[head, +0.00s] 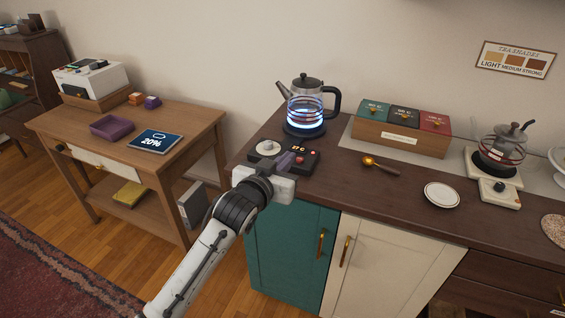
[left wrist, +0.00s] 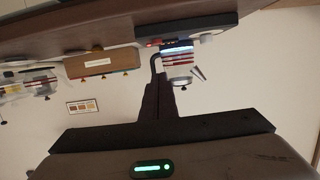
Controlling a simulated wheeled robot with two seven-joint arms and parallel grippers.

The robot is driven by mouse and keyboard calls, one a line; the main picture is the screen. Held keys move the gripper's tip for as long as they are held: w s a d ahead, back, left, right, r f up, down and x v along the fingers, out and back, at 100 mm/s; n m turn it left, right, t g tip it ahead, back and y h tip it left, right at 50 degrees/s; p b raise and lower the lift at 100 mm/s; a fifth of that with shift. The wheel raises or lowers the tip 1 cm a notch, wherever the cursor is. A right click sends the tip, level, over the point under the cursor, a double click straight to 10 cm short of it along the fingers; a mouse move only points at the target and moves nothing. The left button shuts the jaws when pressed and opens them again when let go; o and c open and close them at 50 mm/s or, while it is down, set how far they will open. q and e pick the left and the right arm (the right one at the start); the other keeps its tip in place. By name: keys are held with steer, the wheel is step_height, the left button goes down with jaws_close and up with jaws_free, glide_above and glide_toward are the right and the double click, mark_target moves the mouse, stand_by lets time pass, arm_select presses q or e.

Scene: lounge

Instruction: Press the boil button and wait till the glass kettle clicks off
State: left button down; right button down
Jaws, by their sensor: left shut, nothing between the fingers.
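The glass kettle (head: 306,106) stands on its round dark base on the counter, with its lid on and blue light glowing inside. In front of it is a dark control panel (head: 309,165) with a pale round dial, a lit temperature readout and red buttons. My left gripper (head: 292,158) is shut and empty, its fingertips over the panel and hiding part of it. I cannot tell whether they touch a button. The left wrist view is upside down and shows the shut fingers (left wrist: 158,98), the kettle (left wrist: 178,58) and the panel (left wrist: 195,34). My right gripper is out of view.
A wooden box (head: 400,139) with green, black and red compartments stands right of the kettle. A spoon (head: 378,166), a white saucer (head: 442,195) and a glass teapot (head: 502,150) on a stand are further right. A side table (head: 185,120) with a tablet reading 20% stands left, across a gap.

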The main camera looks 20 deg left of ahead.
arm_select(q)
steer(key=shift+v, duration=1.15)
steer(key=shift+r, duration=0.1)
steer(key=s+f+g, duration=0.3)
steer(key=s+f, duration=1.1)
steer(key=s, duration=0.3)
steer(key=s+f+g, duration=0.3)
steer(key=s+f, duration=1.2)
steer(key=s, duration=0.2)
steer(key=shift+a+m+g+h, duration=0.3)
steer(key=shift+s, duration=0.1)
stand_by(3.0)
